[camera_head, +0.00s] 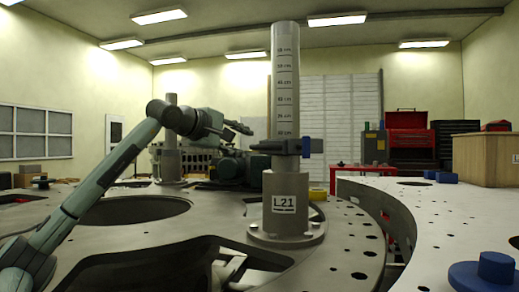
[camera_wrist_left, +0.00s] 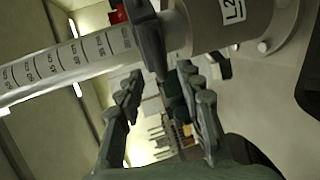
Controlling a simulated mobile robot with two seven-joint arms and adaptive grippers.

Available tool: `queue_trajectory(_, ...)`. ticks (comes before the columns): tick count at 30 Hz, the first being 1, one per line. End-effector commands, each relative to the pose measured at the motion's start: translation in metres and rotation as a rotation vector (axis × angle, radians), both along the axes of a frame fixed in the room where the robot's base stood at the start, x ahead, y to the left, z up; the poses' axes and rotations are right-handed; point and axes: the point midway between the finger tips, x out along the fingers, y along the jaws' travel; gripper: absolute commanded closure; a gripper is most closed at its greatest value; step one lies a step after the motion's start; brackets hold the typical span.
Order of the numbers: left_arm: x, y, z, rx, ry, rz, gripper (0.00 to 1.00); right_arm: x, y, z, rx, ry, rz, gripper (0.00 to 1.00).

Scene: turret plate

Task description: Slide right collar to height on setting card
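A grey upright post (camera_head: 285,75) with a centimetre scale stands right of centre in the head view. A dark grey collar (camera_head: 280,147) with a blue-grey clamp part sticking out to the right sits around it, below the printed scale. The collar also shows in the left wrist view (camera_wrist_left: 148,38). My left gripper (camera_head: 239,130) is just left of the post, near collar height. Its fingers are spread and empty in the wrist view (camera_wrist_left: 163,78), apart from the collar. My right gripper is not seen. No separate setting card is recognisable.
A second post (camera_head: 171,140) stands farther back left. The round metal plate (camera_head: 340,250) has holes and large openings. A light table (camera_head: 440,215) at right carries a blue knobbed piece (camera_head: 490,272) and a wooden box (camera_head: 485,160). Dark green machinery (camera_head: 232,170) is behind the post.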

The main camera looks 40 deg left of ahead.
Motion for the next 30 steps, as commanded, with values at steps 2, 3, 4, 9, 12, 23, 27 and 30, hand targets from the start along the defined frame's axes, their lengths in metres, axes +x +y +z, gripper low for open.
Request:
queue_trajectory(2,0.005,0.000,0.001,-0.002,0.000,-0.002,0.63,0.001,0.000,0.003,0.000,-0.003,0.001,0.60)
queue_trajectory(3,0.009,0.001,0.000,-0.003,0.000,-0.001,0.63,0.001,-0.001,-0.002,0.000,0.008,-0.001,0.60)
queue_trajectory(4,0.013,0.001,0.000,-0.005,0.000,-0.002,0.63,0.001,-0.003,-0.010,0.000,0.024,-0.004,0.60)
queue_trajectory(9,0.040,0.005,-0.006,-0.005,-0.001,-0.002,0.63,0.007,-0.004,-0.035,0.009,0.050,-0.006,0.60)
queue_trajectory(12,0.055,0.006,-0.010,-0.005,0.001,-0.003,0.63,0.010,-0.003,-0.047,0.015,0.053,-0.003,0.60)
queue_trajectory(23,0.075,0.009,-0.016,0.000,0.000,0.000,0.63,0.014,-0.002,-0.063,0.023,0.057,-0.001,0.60)
queue_trajectory(27,0.075,0.009,-0.017,0.000,0.000,0.000,0.63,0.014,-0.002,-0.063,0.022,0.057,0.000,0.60)
queue_trajectory(30,0.075,0.009,-0.016,0.000,0.000,0.000,0.76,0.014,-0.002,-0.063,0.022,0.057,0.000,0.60)
